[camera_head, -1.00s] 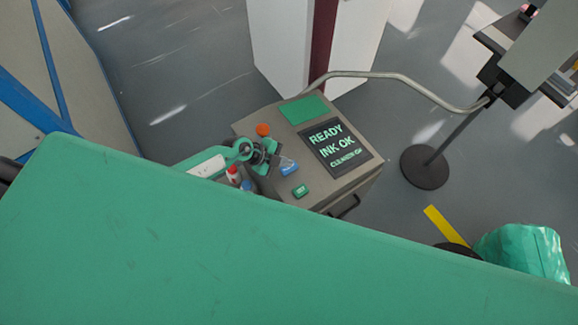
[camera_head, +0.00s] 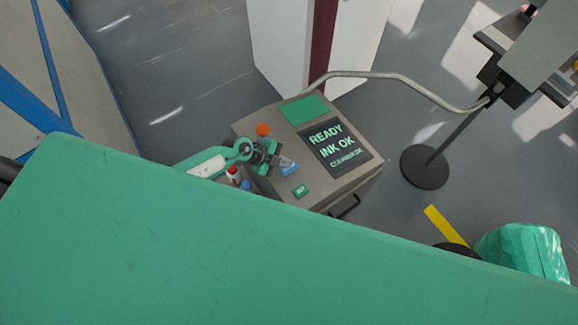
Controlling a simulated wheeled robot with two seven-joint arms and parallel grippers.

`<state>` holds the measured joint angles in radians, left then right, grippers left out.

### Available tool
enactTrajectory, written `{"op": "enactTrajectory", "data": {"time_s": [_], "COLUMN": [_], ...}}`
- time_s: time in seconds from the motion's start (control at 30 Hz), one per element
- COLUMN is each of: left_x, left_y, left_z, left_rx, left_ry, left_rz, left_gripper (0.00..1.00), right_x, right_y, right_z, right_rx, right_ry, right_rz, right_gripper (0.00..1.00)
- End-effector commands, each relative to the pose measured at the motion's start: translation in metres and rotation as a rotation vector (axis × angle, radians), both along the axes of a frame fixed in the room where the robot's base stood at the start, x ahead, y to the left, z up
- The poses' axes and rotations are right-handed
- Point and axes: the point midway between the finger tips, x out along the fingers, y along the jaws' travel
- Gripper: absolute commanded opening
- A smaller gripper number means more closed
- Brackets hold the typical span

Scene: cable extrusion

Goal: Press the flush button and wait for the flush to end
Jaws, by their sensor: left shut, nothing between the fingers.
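The grey printer box (camera_head: 341,189) stands beyond the green surface. Its dark screen (camera_head: 336,147) reads READY, INK OK and a smaller third line. A blue button (camera_head: 290,168) and a green button (camera_head: 301,191) are on its top panel, with an orange knob (camera_head: 263,130) at the far left corner; I cannot read the button labels. My left gripper (camera_head: 285,161) is shut and empty, its tip at or just over the blue button. I cannot tell whether it touches or presses it. My right gripper is not in view.
A large green surface (camera_head: 220,245) fills the foreground. A bent metal pipe (camera_head: 400,76) runs from the box to a stand with a round black base (camera_head: 424,167). Red and blue capped bottles (camera_head: 233,176) sit left of the box. A green bag (camera_head: 521,254) lies at right.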

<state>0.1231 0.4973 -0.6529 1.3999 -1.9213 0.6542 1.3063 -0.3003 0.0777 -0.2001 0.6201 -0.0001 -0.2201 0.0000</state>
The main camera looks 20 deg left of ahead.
Motion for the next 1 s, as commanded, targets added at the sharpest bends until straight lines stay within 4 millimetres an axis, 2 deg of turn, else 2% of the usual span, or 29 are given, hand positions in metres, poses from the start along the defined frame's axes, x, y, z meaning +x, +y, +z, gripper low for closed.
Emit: {"op": "enactTrajectory", "data": {"time_s": [1.0], "left_x": [0.000], "left_y": [0.000], "left_z": [-0.012], "left_rx": [0.000], "left_ry": [0.000], "left_rz": [0.000], "left_gripper": [0.00], "right_x": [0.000], "right_y": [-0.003], "right_z": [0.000], "right_rx": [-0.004], "right_ry": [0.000], "right_rz": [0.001], "right_gripper": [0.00]}}
